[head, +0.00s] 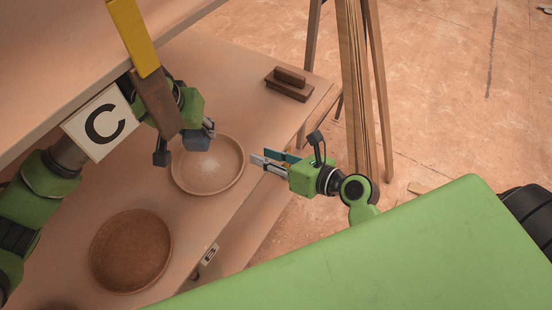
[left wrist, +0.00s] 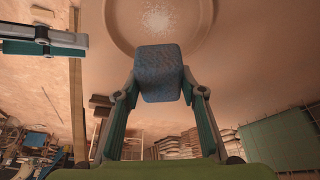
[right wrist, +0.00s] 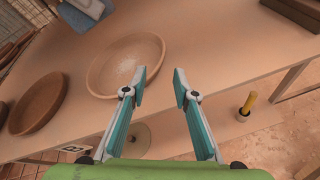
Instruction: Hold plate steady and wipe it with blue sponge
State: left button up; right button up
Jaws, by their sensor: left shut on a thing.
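The blue sponge (head: 197,141) is held between the fingers of my left gripper (head: 182,146). In the left wrist view the sponge (left wrist: 158,74) sits over the near rim of the plate (left wrist: 118,32); I cannot tell whether it touches. The shallow tan plate (head: 207,178) lies on the bench with a pale, speckled patch at its centre. My right gripper (head: 265,160) is open and empty, just right of the plate's rim. In the right wrist view, the open fingers (right wrist: 160,92) are beside the plate (right wrist: 118,72), with the rim near the left finger.
A brown bowl (head: 132,250) stands on the bench nearer me. A dark brown block with a handle (head: 289,83) lies at the far right of the bench. A shelf edge with a "C" sign (head: 103,122) overhangs at left. Wooden trestle legs (head: 357,80) stand beyond the bench's right edge.

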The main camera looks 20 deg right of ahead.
aim_at(241, 148)
jog(key=x, duration=0.8)
jog(key=shift+w+f, duration=0.1)
jog(key=shift+w, duration=0.15)
grip_shut()
